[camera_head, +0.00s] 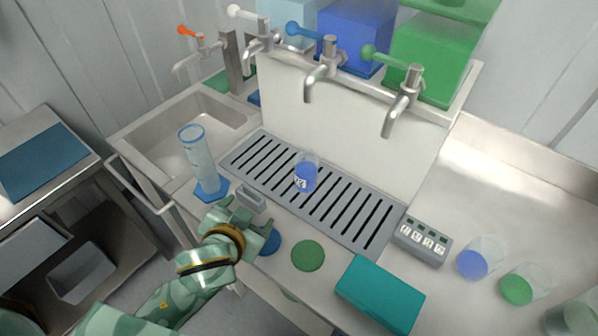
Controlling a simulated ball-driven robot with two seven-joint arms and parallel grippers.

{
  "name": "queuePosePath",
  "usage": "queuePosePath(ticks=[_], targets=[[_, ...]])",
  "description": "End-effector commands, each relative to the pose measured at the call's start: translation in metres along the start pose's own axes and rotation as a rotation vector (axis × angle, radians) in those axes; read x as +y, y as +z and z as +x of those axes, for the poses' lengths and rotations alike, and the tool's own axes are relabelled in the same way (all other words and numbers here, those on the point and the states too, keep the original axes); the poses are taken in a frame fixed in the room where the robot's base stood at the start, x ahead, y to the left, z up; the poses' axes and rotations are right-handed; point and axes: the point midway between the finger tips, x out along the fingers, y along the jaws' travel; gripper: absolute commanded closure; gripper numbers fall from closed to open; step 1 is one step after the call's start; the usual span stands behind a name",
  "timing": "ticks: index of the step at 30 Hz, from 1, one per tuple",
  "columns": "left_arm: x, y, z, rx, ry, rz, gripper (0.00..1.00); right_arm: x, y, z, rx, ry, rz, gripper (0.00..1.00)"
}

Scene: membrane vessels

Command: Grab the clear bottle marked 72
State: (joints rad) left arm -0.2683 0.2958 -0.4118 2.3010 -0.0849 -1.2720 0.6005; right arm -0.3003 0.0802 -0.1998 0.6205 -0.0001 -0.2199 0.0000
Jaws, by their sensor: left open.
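A clear bottle (306,173) with blue liquid and a small white label stands upright on the slotted drain grate (268,141). The label is too small to read for certain, so I cannot confirm it says 72. My left gripper (249,219) is open and empty at the counter's front edge, to the lower left of the bottle and apart from it. A small grey block (251,197) lies just beyond its fingers. My right gripper is not in view.
A tall cylinder with a blue base (211,188) stands left of the grate. A green disc (308,255), teal box (379,293) and labelled grey block (423,241) lie in front and right. Taps overhang behind.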

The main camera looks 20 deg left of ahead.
Motion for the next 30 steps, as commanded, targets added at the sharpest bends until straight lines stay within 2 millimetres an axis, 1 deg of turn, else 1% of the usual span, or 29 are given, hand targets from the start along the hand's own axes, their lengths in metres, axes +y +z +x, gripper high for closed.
queuePosePath(ticks=[1,3,6,7,9,11,14,18,22,24,30], targets=[[0.007,-0.021,0.004,0.069,0.024,-0.054,0.23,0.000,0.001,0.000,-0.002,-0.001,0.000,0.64],[0.019,-0.043,0.005,0.146,0.071,-0.143,0.23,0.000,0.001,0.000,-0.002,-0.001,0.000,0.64],[0.032,-0.065,0.005,0.217,0.132,-0.238,0.23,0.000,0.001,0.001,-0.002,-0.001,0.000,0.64],[0.034,-0.069,0.005,0.230,0.146,-0.257,0.23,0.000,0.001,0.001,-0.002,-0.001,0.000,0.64],[0.039,-0.075,0.007,0.249,0.167,-0.287,0.23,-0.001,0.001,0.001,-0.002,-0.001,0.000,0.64],[0.041,-0.078,0.013,0.255,0.175,-0.299,0.23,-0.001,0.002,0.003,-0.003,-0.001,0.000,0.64],[0.044,-0.083,0.033,0.255,0.175,-0.301,0.23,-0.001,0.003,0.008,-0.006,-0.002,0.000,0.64],[0.049,-0.091,0.068,0.254,0.174,-0.300,0.23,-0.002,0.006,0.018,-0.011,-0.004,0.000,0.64],[0.052,-0.099,0.094,0.252,0.174,-0.301,0.23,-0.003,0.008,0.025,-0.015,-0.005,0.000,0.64],[0.054,-0.102,0.104,0.252,0.175,-0.301,0.23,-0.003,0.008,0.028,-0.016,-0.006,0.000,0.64],[0.054,-0.107,0.119,0.253,0.174,-0.301,0.23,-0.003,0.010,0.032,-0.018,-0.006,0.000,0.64]])
